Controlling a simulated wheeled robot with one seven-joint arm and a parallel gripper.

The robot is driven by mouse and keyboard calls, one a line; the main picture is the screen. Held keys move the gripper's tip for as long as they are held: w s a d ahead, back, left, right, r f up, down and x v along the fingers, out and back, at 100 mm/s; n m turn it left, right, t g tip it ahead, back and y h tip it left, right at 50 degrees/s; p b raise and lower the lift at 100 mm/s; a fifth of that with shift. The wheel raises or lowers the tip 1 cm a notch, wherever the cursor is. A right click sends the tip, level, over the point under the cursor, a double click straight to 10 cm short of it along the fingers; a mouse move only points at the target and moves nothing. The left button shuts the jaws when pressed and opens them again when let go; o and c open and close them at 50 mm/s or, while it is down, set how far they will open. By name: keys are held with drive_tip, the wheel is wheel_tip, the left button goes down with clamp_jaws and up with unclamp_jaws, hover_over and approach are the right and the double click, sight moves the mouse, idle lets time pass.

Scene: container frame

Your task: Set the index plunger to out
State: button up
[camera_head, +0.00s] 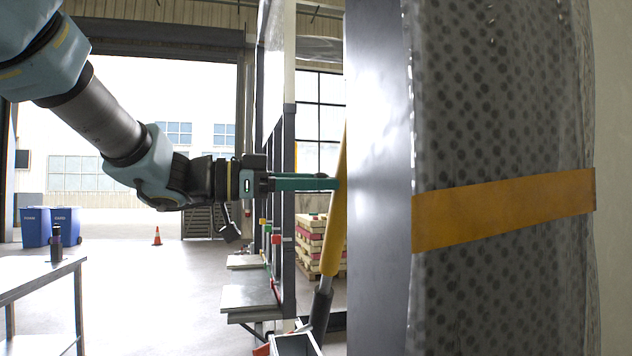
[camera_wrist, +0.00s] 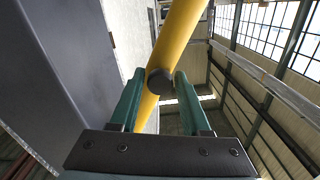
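A dark round knob, which looks like the index plunger (camera_wrist: 160,82), sits on a slanting yellow bar (camera_wrist: 180,35) in the wrist view. The yellow bar also shows in the head view (camera_head: 334,235), beside a dark panel; the knob is hidden there. My gripper (camera_head: 338,183) reaches from the left, its green fingertips at the yellow bar. In the wrist view my gripper (camera_wrist: 160,74) is open, one finger on each side of the knob, with narrow gaps showing. How far the knob stands out of the bar I cannot tell.
A large dark panel (camera_head: 378,120) and a spotted wrapped load with an orange strap (camera_head: 500,212) fill the right. A tall dark frame (camera_head: 288,200) with small shelves stands behind my gripper. A table (camera_head: 40,275) stands at the lower left.

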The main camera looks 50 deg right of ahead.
clamp_jaws()
idle(1.0)
